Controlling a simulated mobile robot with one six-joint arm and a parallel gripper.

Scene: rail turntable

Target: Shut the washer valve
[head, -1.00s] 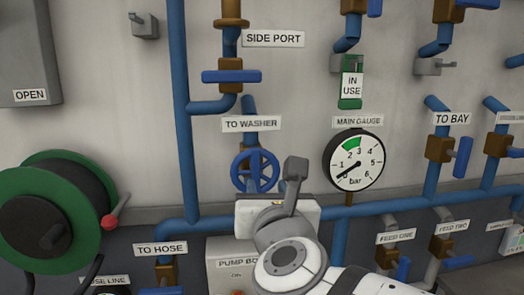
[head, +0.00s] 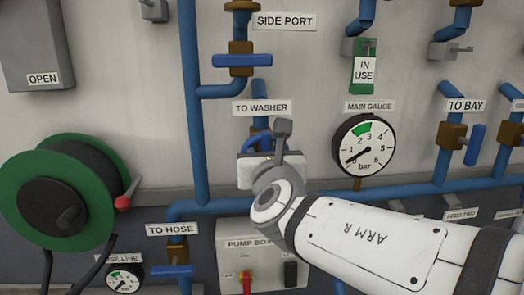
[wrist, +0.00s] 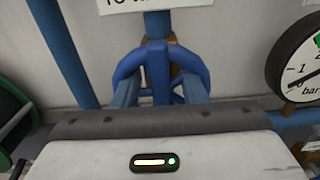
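The washer valve's blue handwheel (head: 256,141) is on the pipe under the TO WASHER label (head: 262,107). In the head view my gripper (head: 262,165) is in front of it and hides most of it, leaving a piece of the upper rim. In the wrist view the wheel's upper rim (wrist: 160,54) arches straight ahead. Two bluish finger-like blocks stand apart in front of the wheel, one toward each side (wrist: 160,92). My gripper looks open, close to the wheel. Whether the fingers touch the rim is hidden.
The main gauge (head: 363,146) is right of the wheel, its needle at the low end. The side port valve (head: 242,60) is above. A green hose reel (head: 62,192) is at left. The pump box (head: 240,262) and hose valve (head: 172,271) are below.

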